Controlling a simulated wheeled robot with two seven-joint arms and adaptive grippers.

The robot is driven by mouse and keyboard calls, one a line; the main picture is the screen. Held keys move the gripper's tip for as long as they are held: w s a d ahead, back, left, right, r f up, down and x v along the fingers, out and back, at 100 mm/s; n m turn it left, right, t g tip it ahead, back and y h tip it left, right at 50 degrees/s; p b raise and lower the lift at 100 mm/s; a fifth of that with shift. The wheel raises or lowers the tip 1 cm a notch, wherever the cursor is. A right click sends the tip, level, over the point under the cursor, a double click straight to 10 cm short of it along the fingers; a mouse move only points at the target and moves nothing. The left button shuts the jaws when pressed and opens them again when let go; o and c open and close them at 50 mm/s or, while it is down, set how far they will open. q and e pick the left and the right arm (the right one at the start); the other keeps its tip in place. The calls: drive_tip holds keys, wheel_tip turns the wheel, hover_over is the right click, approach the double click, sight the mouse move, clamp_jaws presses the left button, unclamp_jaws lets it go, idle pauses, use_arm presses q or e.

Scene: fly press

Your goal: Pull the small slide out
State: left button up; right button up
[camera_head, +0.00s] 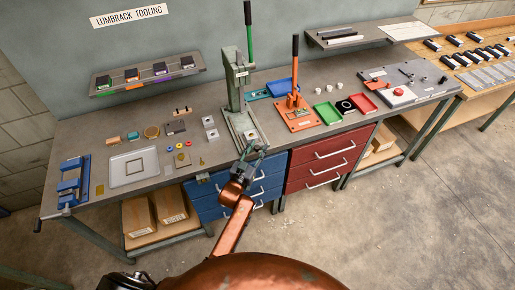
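The green fly press (236,85) stands upright near the middle of the bench, with its base plate (240,124) at the front. I cannot single out the small slide with certainty; a small pale part (250,135) sits on the press base, close to my gripper. My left gripper (255,149) is at the bench's front edge, just in front of the press base, above the blue drawers. Its fingers look spread, with nothing visible between them. Whether it touches the base is too small to tell. My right gripper is not in view.
An orange press (297,108) stands to the right, with a green tray (328,113) and red tray (363,103) beyond. Small parts and a white tray (133,167) lie left, near a blue vise (72,180). Blue drawers (262,188) and red drawers (322,162) are below.

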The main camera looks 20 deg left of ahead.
use_arm(q)
drive_tip(key=s+a, duration=0.2)
drive_tip(key=s, duration=0.9)
drive_tip(key=shift+s, duration=0.4)
drive_tip(key=s+a+f+g, duration=0.1)
drive_tip(key=s+f+g, duration=0.15)
drive_tip(key=f, duration=0.75)
drive_tip(key=s+a+f+g+y, duration=0.15)
drive_tip(key=s+f, duration=0.25)
drive_tip(key=f, duration=0.7)
drive_tip(key=s+a+f+g, duration=0.1)
drive_tip(key=s+f+g, duration=0.25)
drive_tip(key=f, duration=0.65)
drive_tip(key=s+a+f+g, duration=0.2)
drive_tip(key=s+f, duration=0.6)
drive_tip(key=f, duration=0.1)
drive_tip(key=s+a+f+g, duration=0.2)
drive_tip(key=s+f, duration=0.6)
drive_tip(key=s, duration=0.1)
drive_tip(key=s+a+f+g, duration=0.1)
drive_tip(key=s+f, duration=0.3)
drive_tip(key=s, duration=0.5)
drive_tip(key=s+a+f+g+y, duration=0.1)
drive_tip(key=s+a+f+g, duration=0.1)
drive_tip(key=s, duration=0.8)
drive_tip(key=s+a+f+g, duration=0.2)
drive_tip(key=s+f, duration=0.3)
drive_tip(key=s, duration=0.4)
drive_tip(key=shift+s+a+f, duration=0.25)
drive_tip(key=shift+f, duration=0.05)
